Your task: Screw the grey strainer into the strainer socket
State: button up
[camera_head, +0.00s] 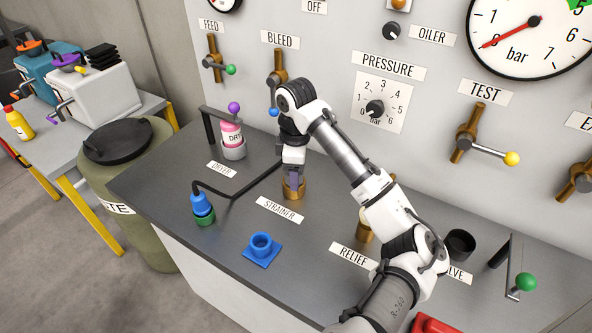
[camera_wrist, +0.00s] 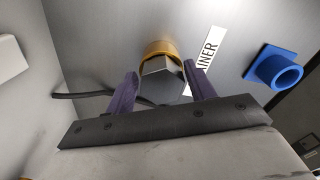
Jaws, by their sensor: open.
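The grey strainer (camera_wrist: 163,82) shows a hexagonal head in the wrist view. It sits in the brass strainer socket (camera_wrist: 158,48), which stands behind the STRAINER label. The socket also shows in the head view (camera_head: 293,188). My gripper (camera_wrist: 162,80) is open, with one purple finger on each side of the grey hex head. I cannot tell whether the fingers touch it. In the head view my gripper (camera_head: 293,177) points down over the socket and hides most of the strainer. How deep the strainer sits cannot be seen.
A blue cup on a square base (camera_head: 261,249) stands in front of the STRAINER label. A blue and green hose fitting (camera_head: 202,208) is at left, with a black hose running behind the socket. The pink dryer (camera_head: 231,137) stands back left. The panel wall with valves is close behind.

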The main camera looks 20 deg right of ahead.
jog(key=n, duration=1)
